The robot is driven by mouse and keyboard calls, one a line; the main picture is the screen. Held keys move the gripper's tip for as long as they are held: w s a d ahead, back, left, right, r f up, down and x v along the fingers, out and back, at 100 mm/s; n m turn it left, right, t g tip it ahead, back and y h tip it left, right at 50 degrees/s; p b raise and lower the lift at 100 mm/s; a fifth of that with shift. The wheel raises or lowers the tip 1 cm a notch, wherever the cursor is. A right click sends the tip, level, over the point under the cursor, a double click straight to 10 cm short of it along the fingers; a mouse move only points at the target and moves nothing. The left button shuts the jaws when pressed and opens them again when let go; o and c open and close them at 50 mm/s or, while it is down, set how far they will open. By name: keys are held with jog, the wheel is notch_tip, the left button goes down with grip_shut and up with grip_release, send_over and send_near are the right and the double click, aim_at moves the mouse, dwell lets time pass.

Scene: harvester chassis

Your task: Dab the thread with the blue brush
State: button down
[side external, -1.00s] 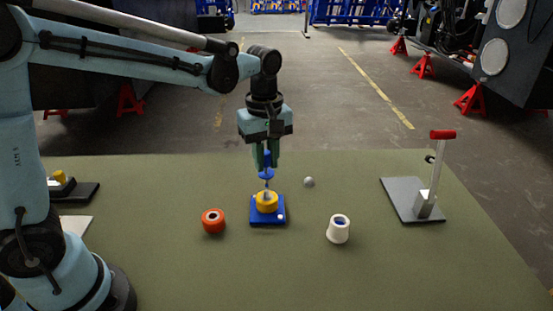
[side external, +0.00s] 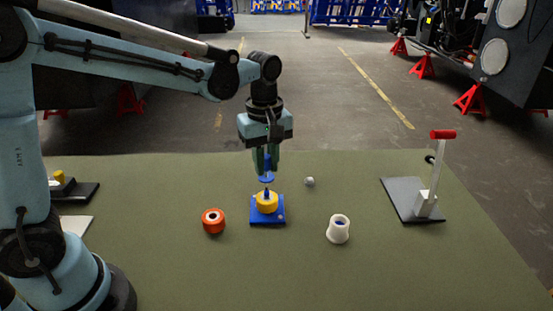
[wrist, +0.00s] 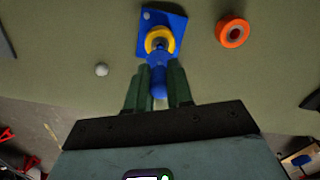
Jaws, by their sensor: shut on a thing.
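My gripper (side external: 266,163) is shut on the blue brush (side external: 266,179) and points down over the blue plate (side external: 277,217). In the wrist view the blue brush (wrist: 158,88) sits between the green fingers of my gripper (wrist: 158,84). A yellow ring (side external: 266,204) sits on the plate, and it also shows in the wrist view (wrist: 160,37). A short dark blue upright, likely the thread (side external: 267,192), stands out of the ring just below the brush. I cannot tell whether the brush touches it.
An orange ring-shaped part (side external: 213,221) lies left of the plate. A grey stand with a red-topped post (side external: 438,170) is farther right. The front mat is clear.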

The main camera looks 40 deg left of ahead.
jog(key=shift+r, duration=0.1)
dwell(0.3)
jog(key=shift+r, duration=1.95)
jog(key=shift+s+a+r+m, duration=0.25)
jog(key=shift+s+a+m, duration=0.2)
jog(key=shift+m, duration=0.55)
jog(key=s+a+r+m, duration=0.2)
jog(key=s+m, duration=0.3)
jog(key=m, duration=0.6)
jog(key=shift+s+a+r+m, duration=0.2)
jog(key=shift+s+a+m, duration=0.1)
jog(key=shift+a, duration=0.4)
jog(key=shift+w, duration=0.1)
